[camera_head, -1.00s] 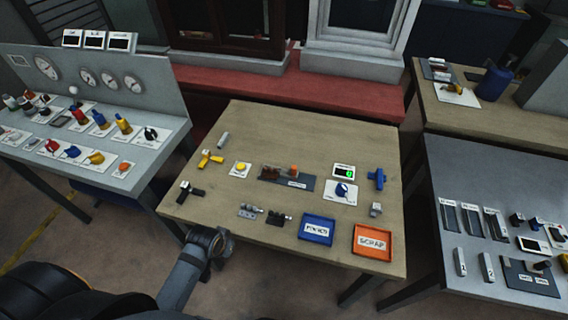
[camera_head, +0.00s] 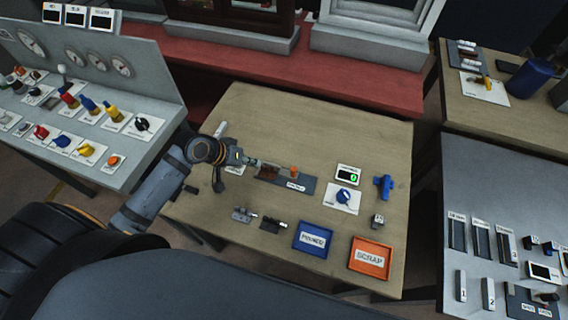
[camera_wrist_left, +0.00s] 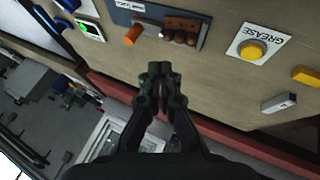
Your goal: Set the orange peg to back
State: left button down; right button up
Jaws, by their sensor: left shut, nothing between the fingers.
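The orange peg (camera_head: 294,170) stands on a dark plate (camera_head: 305,185) near the middle of the wooden table; it also shows in the left wrist view (camera_wrist_left: 133,35). A brown block with several holes (camera_wrist_left: 182,28) sits beside the peg on the same plate. In the head view the brown block (camera_head: 268,172) is partly behind my gripper. My left gripper (camera_head: 256,162) is shut and empty, at the left end of the plate, apart from the peg. In the left wrist view its fingertips (camera_wrist_left: 160,68) are together, short of the plate's edge. My right gripper is not in view.
A blue tray (camera_head: 297,244) and an orange scrap tray (camera_head: 353,262) lie at the table's front. A yellow grease button (camera_wrist_left: 252,50) is on the plate's other side.

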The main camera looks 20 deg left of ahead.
pick_arm(q)
send_near(288, 170)
jog(key=f, duration=0.2)
jog(key=w+p, duration=0.1)
jog(key=shift+a+f, duration=0.35)
jog(key=shift+f, duration=0.05)
jog(key=shift+w+d+r+p, duration=0.1)
jog(key=shift+w+d+p, duration=0.1)
jog(key=shift+d+p, duration=0.75)
jog(key=shift+d, duration=0.95)
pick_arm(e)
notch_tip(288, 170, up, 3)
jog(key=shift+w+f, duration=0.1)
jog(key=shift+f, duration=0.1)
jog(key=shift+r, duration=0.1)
